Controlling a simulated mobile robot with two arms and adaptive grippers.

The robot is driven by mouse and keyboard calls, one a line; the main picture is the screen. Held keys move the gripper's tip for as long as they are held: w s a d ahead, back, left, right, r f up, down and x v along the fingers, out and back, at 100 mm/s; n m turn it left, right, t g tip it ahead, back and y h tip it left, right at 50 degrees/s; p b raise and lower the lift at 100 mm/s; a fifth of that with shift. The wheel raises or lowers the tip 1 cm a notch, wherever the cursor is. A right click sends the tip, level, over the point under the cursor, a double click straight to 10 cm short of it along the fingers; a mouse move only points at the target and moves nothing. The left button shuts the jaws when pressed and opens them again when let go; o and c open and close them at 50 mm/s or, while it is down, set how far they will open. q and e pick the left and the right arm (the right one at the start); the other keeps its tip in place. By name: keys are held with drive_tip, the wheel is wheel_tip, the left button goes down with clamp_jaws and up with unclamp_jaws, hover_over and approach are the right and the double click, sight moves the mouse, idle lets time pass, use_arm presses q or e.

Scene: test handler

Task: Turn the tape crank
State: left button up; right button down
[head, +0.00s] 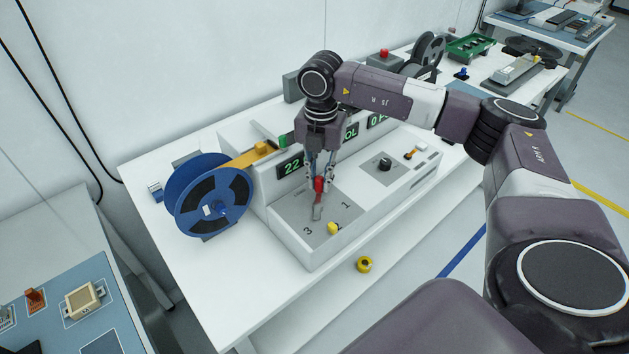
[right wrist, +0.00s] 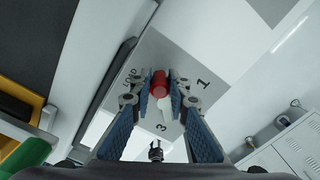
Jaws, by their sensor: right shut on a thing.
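The tape crank has a red handle (head: 319,184) and a grey lever (head: 317,212). It stands on a grey panel (head: 345,208) marked 1 and 3 at the front of a white machine (head: 300,232). My right gripper (head: 319,178) comes down from above and is shut on the red handle. In the right wrist view the red handle (right wrist: 160,84) sits between the two fingertips (right wrist: 160,92), and the pale lever (right wrist: 182,106) points down toward the 3. A blue reel (head: 208,196) with orange-yellow tape stands at the machine's left end. My left gripper is not in view.
A black knob (head: 385,164) and an orange-handled lever (head: 415,152) are further right. The white table's (head: 245,300) front left is bare.

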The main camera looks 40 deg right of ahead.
drive_tip(key=shift+s+d+m, duration=0.15)
drive_tip(key=shift+s+m, duration=0.05)
drive_tip(key=shift+m, duration=0.4)
drive_tip(key=shift+s+d+m, duration=0.15)
drive_tip(key=shift+s+m, duration=0.05)
drive_tip(key=shift+m, duration=0.4)
drive_tip(key=shift+s, duration=0.1)
drive_tip(key=c, duration=1.8)
unclamp_jaws()
wheel_tip(320, 180, up, 12)
drive_tip(key=shift+r, duration=0.1)
